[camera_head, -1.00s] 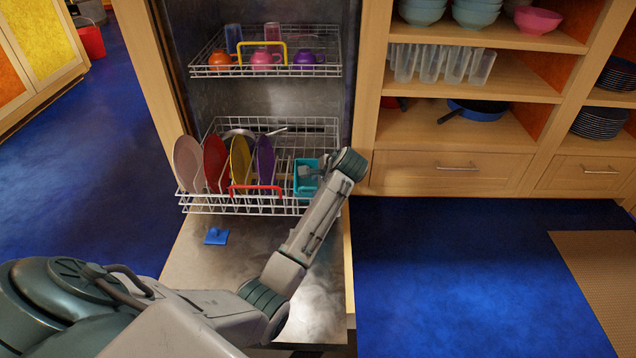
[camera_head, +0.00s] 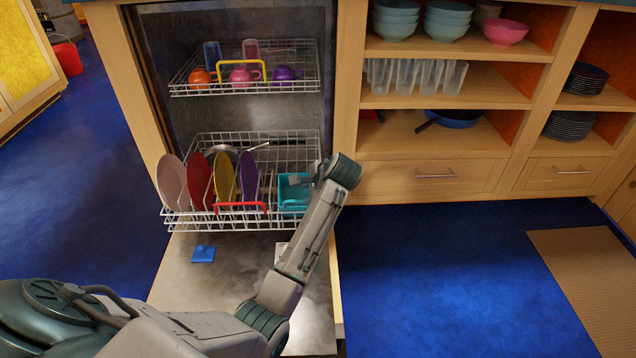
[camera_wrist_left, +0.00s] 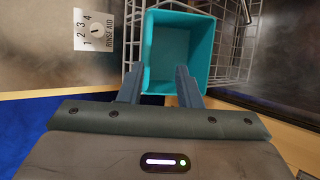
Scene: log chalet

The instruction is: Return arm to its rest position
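My left arm (camera_head: 312,235) reaches from the lower left over the open dishwasher door to the right end of the lower rack. In the left wrist view my left gripper (camera_wrist_left: 159,80) has its two dark fingers apart, with nothing held between them. A teal basket (camera_wrist_left: 204,48) lies just beyond the fingertips and looks empty there. The basket also shows in the head view (camera_head: 292,191), at the right end of the lower rack (camera_head: 255,222), partly hidden by the gripper and wrist. My right gripper is not in view.
Colored plates (camera_head: 223,177) and a pan stand in the lower rack. The upper rack (camera_head: 245,88) holds cups. A blue piece (camera_head: 203,254) lies on the open door (camera_head: 215,290). A cabinet (camera_head: 430,173) stands right of the dishwasher.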

